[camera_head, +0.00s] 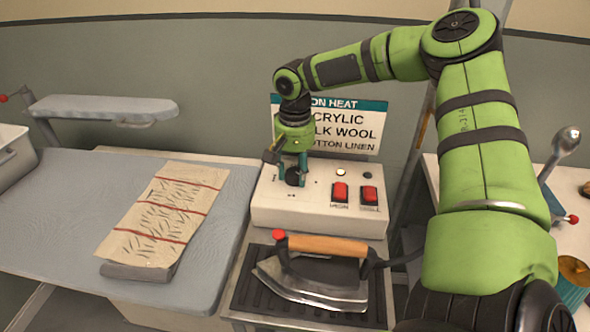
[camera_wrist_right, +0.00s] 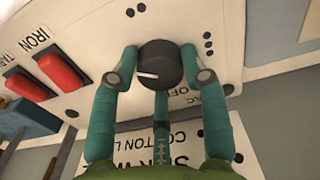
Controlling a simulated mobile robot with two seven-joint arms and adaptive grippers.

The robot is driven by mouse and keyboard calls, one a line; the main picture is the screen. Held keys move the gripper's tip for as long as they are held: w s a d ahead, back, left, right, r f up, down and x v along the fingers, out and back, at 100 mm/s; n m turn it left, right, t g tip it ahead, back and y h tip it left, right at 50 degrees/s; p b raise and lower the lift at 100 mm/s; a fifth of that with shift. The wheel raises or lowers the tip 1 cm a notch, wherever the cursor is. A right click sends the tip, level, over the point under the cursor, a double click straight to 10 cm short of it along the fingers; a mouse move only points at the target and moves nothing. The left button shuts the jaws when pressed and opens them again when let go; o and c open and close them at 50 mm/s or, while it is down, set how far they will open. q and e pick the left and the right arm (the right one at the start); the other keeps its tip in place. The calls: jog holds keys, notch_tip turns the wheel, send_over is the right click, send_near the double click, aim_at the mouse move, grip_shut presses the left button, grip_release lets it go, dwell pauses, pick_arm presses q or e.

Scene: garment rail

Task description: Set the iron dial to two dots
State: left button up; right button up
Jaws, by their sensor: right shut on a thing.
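The black iron dial (camera_wrist_right: 160,66) sits on the cream control box (camera_head: 265,212). Its white pointer line faces left in the right wrist view, toward the red switches. In the head view my right gripper (camera_head: 299,170) reaches down onto the box's left part, partly covering the dial (camera_head: 294,177). My left gripper is not in view.
Two red switches (camera_head: 340,193) and a lit lamp (camera_head: 340,172) are right of the dial. The iron (camera_head: 315,285) rests on a dark ribbed mat in front. Behind stands a heat sign (camera_head: 345,130), partly covered by my arm. A folded cloth (camera_head: 165,220) lies on the ironing board (camera_head: 60,210).

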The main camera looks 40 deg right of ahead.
aim_at(295, 172)
jog(key=m, duration=0.5)
jog(key=shift+s+f+m, duration=0.1)
jog(key=shift+f+m, duration=0.05)
jog(key=shift+m, duration=0.15)
jog(key=m, duration=0.5)
jog(key=shift+b, duration=0.4)
jog(key=o, duration=1.2)
jog(key=shift+c, duration=0.2)
jog(key=shift+r, duration=0.65)
notch_tip(295, 172, up, 11)
